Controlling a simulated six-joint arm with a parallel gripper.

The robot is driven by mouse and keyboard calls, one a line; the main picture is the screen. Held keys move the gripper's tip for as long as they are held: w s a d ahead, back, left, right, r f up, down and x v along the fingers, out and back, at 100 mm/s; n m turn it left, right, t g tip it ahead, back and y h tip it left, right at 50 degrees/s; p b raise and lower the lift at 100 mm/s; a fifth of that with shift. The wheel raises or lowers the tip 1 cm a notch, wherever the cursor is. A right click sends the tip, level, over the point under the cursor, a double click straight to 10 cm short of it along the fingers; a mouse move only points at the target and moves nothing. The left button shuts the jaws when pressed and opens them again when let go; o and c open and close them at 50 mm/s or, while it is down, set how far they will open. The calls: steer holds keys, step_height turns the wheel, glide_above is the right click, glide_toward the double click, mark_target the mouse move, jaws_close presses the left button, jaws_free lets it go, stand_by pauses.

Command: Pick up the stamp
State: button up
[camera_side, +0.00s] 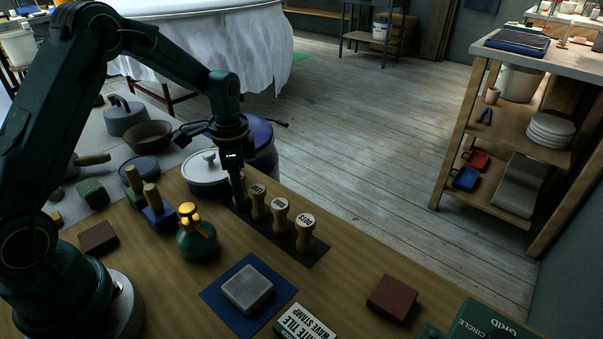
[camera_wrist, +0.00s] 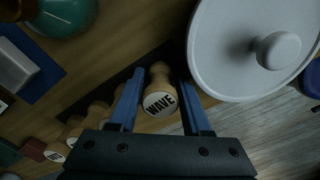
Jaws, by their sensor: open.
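Several wooden-handled stamps stand upright in a row on a dark strip (camera_side: 312,255). The wave stamp (camera_wrist: 159,100), with a pale round top reading WAVE, is between my two blue fingers in the wrist view. My gripper (camera_side: 238,192) points down at the far end of the row and is open around this stamp; the wrist view also shows my gripper (camera_wrist: 160,78). I cannot tell whether either finger touches it. In the side view my gripper mostly hides it. The dots stamp (camera_side: 305,232) stands at the near end, with other stamps (camera_side: 280,215) between.
A white lidded pot (camera_side: 205,180) stands close behind my gripper. A green bottle with a gold top (camera_side: 196,238) is left of the row. A grey block (camera_side: 247,287) lies on a blue mat (camera_side: 222,310). A brown block (camera_side: 391,298) lies right.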

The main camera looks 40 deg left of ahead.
jaws_close()
steer(key=shift+r, duration=0.15)
steer(key=shift+r, duration=0.55)
step_height(320, 180, up, 3)
steer(key=shift+f, duration=0.2)
steer(key=s+a+r, duration=0.7)
steer(key=a, duration=0.2)
steer(key=shift+s, duration=0.2)
